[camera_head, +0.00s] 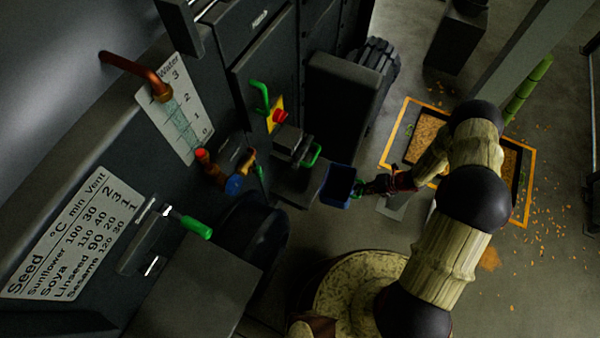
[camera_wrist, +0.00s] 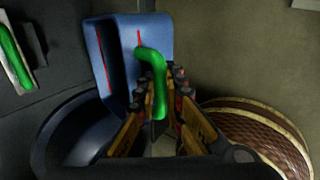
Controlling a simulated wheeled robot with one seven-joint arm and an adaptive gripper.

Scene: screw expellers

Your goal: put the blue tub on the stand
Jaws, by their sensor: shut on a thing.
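The blue tub (camera_head: 339,186) is a small open box at the middle of the head view, beside the dark machine. It also shows in the wrist view (camera_wrist: 104,45), with red lines on its wall and a green handle (camera_wrist: 152,70). My gripper (camera_head: 364,188) is at the tub's right side. In the wrist view my gripper (camera_wrist: 162,100) has its fingers on both sides of the green handle, shut on it. The tub appears held off the floor. I cannot tell for sure which thing is the stand; a pale grey block (camera_head: 394,207) shows partly behind my gripper.
A dark machine ledge (camera_head: 298,186) lies just left of the tub, with a green handle (camera_head: 312,155) above it. A dark round vessel (camera_head: 253,228) stands lower left. An orange-framed floor pit (camera_head: 405,126) with scattered grains lies behind my arm.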

